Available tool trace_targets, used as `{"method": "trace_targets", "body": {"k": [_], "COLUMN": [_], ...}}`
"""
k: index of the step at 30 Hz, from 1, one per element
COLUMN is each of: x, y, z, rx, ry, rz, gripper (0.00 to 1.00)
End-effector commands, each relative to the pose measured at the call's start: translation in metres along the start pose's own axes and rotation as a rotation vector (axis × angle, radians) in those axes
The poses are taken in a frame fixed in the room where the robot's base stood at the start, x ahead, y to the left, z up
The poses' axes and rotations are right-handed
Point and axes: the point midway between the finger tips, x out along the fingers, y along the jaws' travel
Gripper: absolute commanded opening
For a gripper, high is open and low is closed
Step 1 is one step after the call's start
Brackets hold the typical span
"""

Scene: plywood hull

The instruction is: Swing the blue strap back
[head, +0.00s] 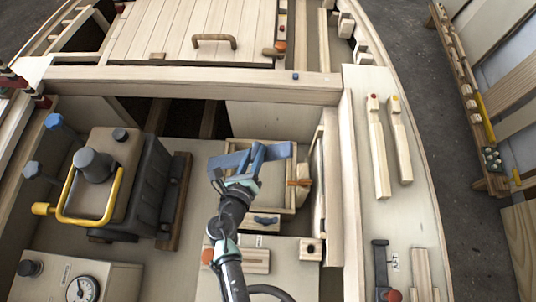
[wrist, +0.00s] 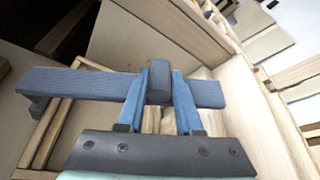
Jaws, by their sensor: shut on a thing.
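The blue strap (head: 278,151) is a flat blue-grey bar lying crosswise over an open wooden compartment (head: 265,183) in the head view. In the wrist view the strap (wrist: 60,83) runs from the left edge to right of centre, with a rounded knob (wrist: 158,68) standing on it. My gripper (head: 252,156) is at the strap's middle in the head view. In the wrist view my gripper's blue fingers (wrist: 157,88) are on either side of the knob and shut on it. The fingers hide part of the strap's middle.
A dark engine block with a yellow handle (head: 62,209) stands left of my arm. A small orange piece (head: 299,182) is at the compartment's right side. A thick wooden beam (head: 200,83) crosses behind. Wooden levers (head: 377,150) lie on the right deck.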

Motion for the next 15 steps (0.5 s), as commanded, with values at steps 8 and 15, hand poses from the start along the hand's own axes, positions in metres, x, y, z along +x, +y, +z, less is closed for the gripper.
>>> {"method": "trace_targets", "body": {"k": [8, 15], "x": [-0.018, -0.028], "y": [0.024, 0.048], "z": [0.047, 0.071], "rx": [-0.239, -0.406], "ry": [-0.004, -0.004], "rz": [-0.097, -0.169], "gripper": [0.0, 0.0]}}
